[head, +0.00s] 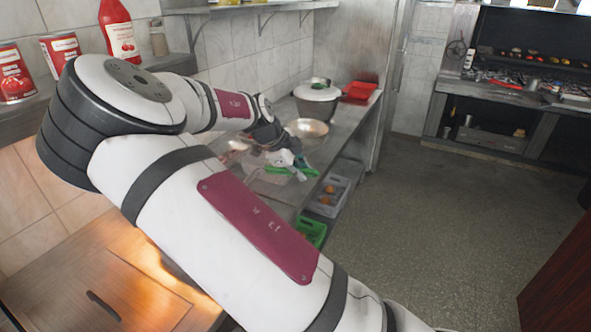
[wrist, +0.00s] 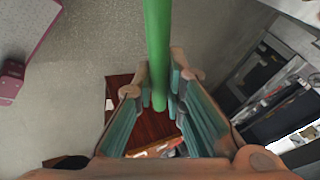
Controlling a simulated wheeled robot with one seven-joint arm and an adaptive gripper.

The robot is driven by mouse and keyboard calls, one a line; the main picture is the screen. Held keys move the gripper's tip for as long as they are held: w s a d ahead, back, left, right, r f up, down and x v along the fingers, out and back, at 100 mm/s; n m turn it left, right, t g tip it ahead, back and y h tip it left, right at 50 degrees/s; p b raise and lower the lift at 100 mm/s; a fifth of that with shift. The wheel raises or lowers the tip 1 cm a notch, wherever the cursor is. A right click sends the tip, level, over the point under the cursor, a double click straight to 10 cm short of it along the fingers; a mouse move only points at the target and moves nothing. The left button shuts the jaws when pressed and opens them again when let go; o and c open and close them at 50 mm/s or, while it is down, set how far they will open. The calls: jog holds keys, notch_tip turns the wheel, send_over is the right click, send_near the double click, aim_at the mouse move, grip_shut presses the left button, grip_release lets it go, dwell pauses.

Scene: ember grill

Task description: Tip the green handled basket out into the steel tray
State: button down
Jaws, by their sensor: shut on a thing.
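My gripper (head: 289,160) is over the steel counter in the head view, partly behind my own arm. In the wrist view my gripper (wrist: 160,88) is shut on a green bar (wrist: 157,40), which looks like the basket's handle. Green parts of the basket (head: 298,171) show just below the gripper in the head view. The basket's body and contents are mostly hidden, so I cannot tell its tilt. A pale grey flat shape (head: 268,186) beside it may be the steel tray, but it is too small and covered to be sure.
A grey crate (head: 329,196) and a green crate (head: 312,231) sit on the shelf below. The floor (head: 430,220) at right is clear.

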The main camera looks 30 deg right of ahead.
jog(key=shift+w+d+f+g+y+b, duration=0.3)
jog(key=shift+w+f+b, duration=0.35)
jog(key=shift+f+b, duration=0.2)
jog(key=w+d+f+n+g+y+b, duration=0.1)
jog(key=w+f+g+y+b, duration=0.1)
jog(key=f+g+b, duration=0.3)
jog(key=w+d+f+n+g+y+b, duration=0.1)
jog(key=f+g+y+b, duration=0.3)
jog(key=f+b, duration=0.8)
jog(key=shift+w+d+n+g+y+b, duration=0.45)
jog(key=shift+g+b, duration=0.55)
jog(key=shift+b, duration=1.8)
jog(key=shift+s+f, duration=0.1)
jog(key=shift+f, duration=0.05)
